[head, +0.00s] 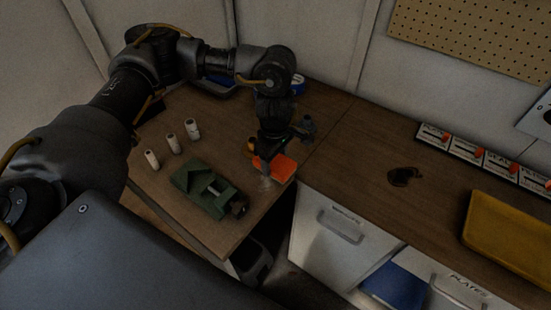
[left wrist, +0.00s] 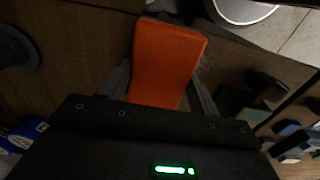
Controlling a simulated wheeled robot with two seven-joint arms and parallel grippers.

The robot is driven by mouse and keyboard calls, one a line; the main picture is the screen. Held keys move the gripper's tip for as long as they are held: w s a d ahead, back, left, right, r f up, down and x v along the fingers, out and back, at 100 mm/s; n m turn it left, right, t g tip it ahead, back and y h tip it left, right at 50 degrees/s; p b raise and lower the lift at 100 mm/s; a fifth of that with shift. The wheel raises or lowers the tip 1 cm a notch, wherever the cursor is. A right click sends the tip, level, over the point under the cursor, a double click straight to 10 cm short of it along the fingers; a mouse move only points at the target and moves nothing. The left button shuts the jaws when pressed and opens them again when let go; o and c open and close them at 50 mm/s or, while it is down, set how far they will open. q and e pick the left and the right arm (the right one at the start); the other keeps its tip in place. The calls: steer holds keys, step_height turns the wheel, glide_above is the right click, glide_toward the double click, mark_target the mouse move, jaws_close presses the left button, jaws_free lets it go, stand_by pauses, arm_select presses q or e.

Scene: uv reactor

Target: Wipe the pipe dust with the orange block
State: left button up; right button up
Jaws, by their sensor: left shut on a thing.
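The orange block (head: 281,168) is held in my left gripper (head: 268,164), low over the wooden worktop near its front edge. In the left wrist view the block (left wrist: 168,55) sits between the two fingers of the gripper (left wrist: 162,92), which is shut on it. Whether the block touches the worktop is unclear. A pale greyish patch (head: 266,184) shows just below the block in the head view; I cannot tell if it is dust. No pipe can be clearly made out. My right gripper is not in view.
A green case-like object (head: 207,190) lies left of the block. Several small white cylinders, one being this cylinder (head: 173,143), stand behind it. A dark small item (head: 404,177) and a yellow tray (head: 510,237) are on the right worktop. A drawer (head: 340,228) is below.

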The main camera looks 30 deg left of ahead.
mark_target(257, 192)
arm_select(q)
steer(key=shift+f+b, duration=0.85)
steer(key=shift+f, duration=0.15)
steer(key=shift+s+a+r+p, duration=0.15)
steer(key=shift+s+p, duration=0.2)
steer(key=shift+s, duration=0.4)
steer(key=shift+s+a+r+p, duration=0.1)
steer(key=shift+s+p, duration=0.25)
steer(key=shift+s, duration=0.35)
steer(key=shift+s+f, duration=0.1)
steer(key=shift+s, duration=0.5)
steer(key=shift+s+a+p, duration=0.15)
steer(key=shift+s+p, duration=0.15)
steer(key=shift+s, duration=0.45)
steer(key=shift+s+a+p, duration=0.15)
steer(key=shift+s+p, duration=0.15)
steer(key=shift+s, duration=0.45)
steer(key=shift+s+f, duration=0.15)
steer(key=shift+s, duration=0.3)
steer(key=shift+f, duration=0.1)
